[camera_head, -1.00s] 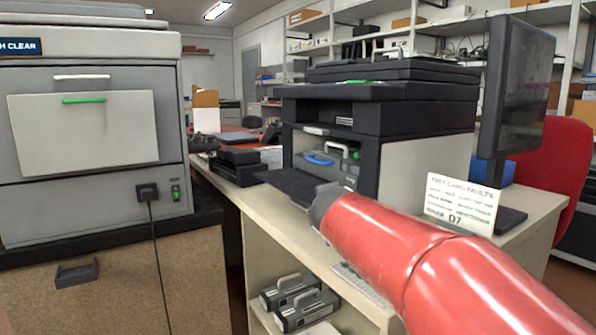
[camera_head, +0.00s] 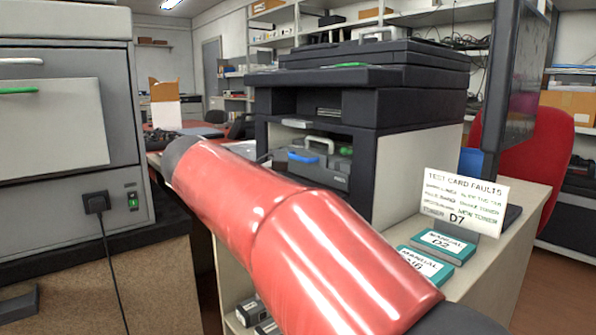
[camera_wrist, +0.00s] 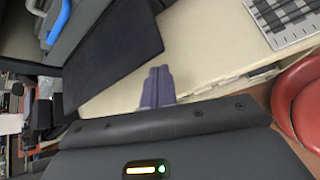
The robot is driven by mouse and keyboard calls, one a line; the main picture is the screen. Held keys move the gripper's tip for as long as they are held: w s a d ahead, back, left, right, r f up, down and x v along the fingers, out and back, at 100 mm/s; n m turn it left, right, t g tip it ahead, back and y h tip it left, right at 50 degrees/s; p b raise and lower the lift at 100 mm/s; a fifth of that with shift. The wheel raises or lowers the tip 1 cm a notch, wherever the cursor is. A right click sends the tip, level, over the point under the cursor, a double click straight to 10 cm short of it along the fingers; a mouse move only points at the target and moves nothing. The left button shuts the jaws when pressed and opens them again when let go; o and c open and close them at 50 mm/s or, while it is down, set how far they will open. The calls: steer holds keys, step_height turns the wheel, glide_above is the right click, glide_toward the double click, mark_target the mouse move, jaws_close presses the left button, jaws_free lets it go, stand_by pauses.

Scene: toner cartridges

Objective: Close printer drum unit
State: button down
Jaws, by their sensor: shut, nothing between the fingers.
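The dark printer (camera_head: 360,110) stands on the pale counter. Its front bay is open, and a grey unit with a grey handle and a blue handle (camera_head: 304,157) shows inside. The blue handle also shows at the upper left of the wrist view (camera_wrist: 59,22). A black flap (camera_wrist: 115,55) lies lowered in front of the bay; in the head view my red arm hides most of it. My gripper (camera_wrist: 158,70) is shut and empty over the counter, beside the flap's edge. It cannot be made out in the head view.
A test card (camera_head: 465,203), manuals (camera_head: 445,244) and a monitor (camera_head: 515,85) stand right of the printer. A large grey machine (camera_head: 70,130) is at the left. A keyboard (camera_wrist: 285,18) lies at the upper right of the wrist view. Bare counter shows below the flap there.

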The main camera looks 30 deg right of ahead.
steer(key=w+r+n+g+h, duration=0.2)
steer(key=w+r+n+h, duration=0.2)
steer(key=w+r, duration=0.25)
steer(key=b, duration=0.3)
glide_toward(331, 166)
steer(key=d+f, duration=0.3)
steer(key=shift+w+d+f, duration=0.3)
steer(key=shift+d+f, duration=0.1)
steer(key=shift+w+d, duration=0.1)
steer(key=shift+d, duration=0.6)
steer(key=shift+r, duration=0.1)
steer(key=shift+d+r+p, duration=0.2)
steer(key=shift+d+p, duration=0.15)
steer(key=shift+p, duration=0.2)
steer(key=d+p, duration=0.3)
steer(key=shift+w+d, duration=0.25)
steer(key=shift+w, duration=0.05)
steer(key=shift+d+f+p, duration=0.15)
steer(key=shift+d+p, duration=0.2)
steer(key=shift+d, duration=0.05)
